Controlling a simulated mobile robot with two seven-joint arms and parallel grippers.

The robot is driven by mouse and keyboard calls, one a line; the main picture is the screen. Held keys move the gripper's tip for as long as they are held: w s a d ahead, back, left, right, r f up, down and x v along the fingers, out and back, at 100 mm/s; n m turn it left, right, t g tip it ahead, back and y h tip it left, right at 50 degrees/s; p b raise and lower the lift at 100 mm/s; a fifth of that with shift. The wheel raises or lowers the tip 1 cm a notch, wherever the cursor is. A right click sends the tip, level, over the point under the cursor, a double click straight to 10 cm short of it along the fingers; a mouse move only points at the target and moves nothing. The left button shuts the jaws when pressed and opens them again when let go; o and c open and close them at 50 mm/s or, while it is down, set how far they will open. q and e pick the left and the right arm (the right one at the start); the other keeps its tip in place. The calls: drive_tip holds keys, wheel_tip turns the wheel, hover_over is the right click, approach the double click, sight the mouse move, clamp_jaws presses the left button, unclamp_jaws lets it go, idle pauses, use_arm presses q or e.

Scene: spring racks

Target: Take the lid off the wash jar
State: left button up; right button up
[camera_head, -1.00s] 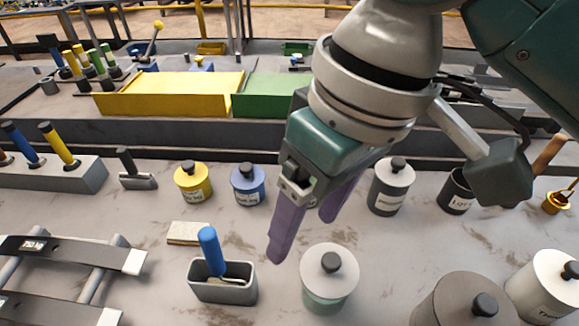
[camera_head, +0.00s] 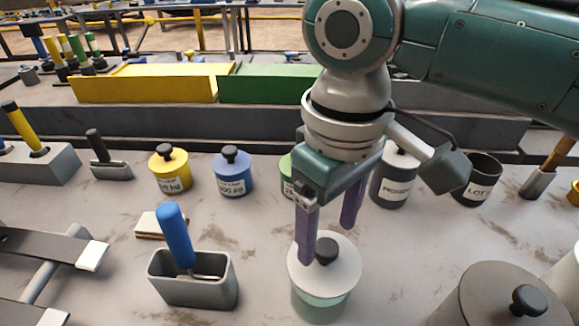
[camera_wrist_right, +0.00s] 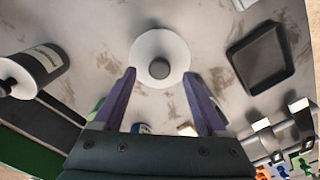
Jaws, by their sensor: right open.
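The jar with a pale lid and greenish glass body (camera_head: 320,303) stands on the bench at the lower middle of the head view. Its round lid (camera_head: 335,278) is on and has a dark knob (camera_head: 326,250). My right gripper (camera_head: 330,245) is open above the lid, with its purple fingers pointing down near the knob. In the right wrist view the lid (camera_wrist_right: 150,48) and knob (camera_wrist_right: 159,68) lie beyond the open fingertips (camera_wrist_right: 163,72), roughly centred between them. Nothing is held. My left gripper is out of view.
A grey holder (camera_head: 195,280) with a blue-handled tool (camera_head: 176,235) stands left of the jar. A large grey lidded jar (camera_head: 480,305) is at right. Yellow (camera_head: 170,170) and blue (camera_head: 232,175) pots and a dark-grey jar (camera_head: 393,185) stand behind.

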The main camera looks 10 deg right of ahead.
sight(325, 256)
wheel_tip(325, 256, down, 2)
drive_tip(key=shift+f, duration=0.2)
clamp_jaws()
idle(0.5)
